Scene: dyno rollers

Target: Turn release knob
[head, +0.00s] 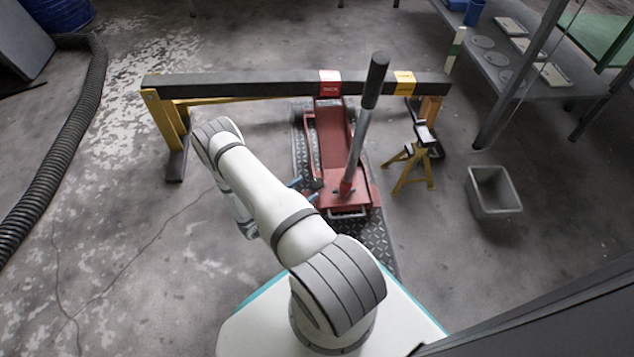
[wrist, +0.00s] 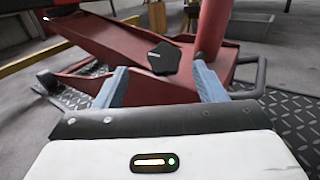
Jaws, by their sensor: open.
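A red floor jack (head: 358,195) sits on a diamond-plate mat (head: 378,238) ahead of my arm. Its grey handle (head: 358,145) leans up to a dark grip (head: 375,80). In the wrist view the red jack body (wrist: 110,45) fills the upper part. In the head view my gripper (head: 304,190) is at the jack's left side, partly hidden by my arm.
A dark beam (head: 230,87) with red and yellow labels crosses above the jack's far end. A yellow jack stand (head: 412,165) and a grey bin (head: 494,191) stand to the right. A workbench (head: 490,60) is at far right; a black hose (head: 65,140) runs along the left.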

